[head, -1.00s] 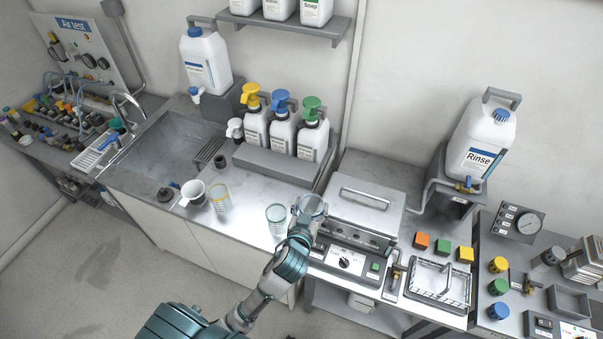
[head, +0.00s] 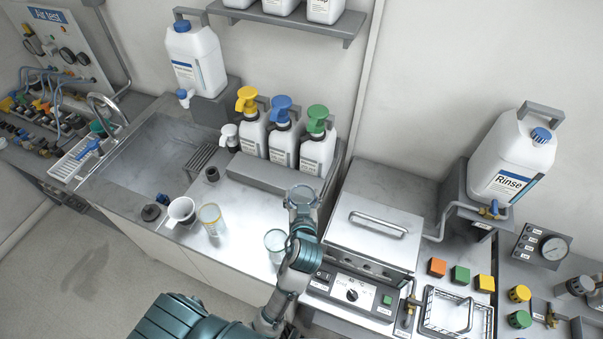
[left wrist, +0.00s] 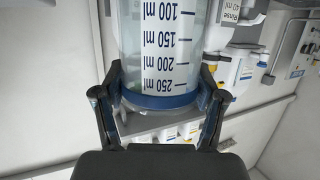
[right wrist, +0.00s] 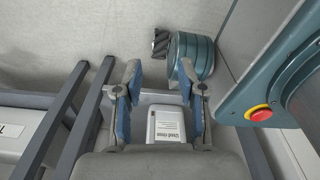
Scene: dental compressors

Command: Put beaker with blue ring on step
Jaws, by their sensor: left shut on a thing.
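My left gripper (head: 303,212) is shut on the beaker with blue ring (head: 302,195). In the left wrist view the clear beaker (left wrist: 165,45) has millilitre marks, and the fingers (left wrist: 160,105) clasp it at its blue ring. In the head view the beaker is above the counter, just left of the steel lidded unit. A low grey step (head: 268,181) lies to its left, along the front of the pump bottles. My right gripper (right wrist: 158,85) is open and empty in its wrist view, above a white container near the floor.
A clear beaker (head: 276,244) stands on the counter's front edge near my left arm. A yellow-marked beaker (head: 211,221) and a white cup (head: 181,211) stand further left. Pump bottles (head: 284,147) stand behind the step. The steel unit (head: 372,232) is on the right.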

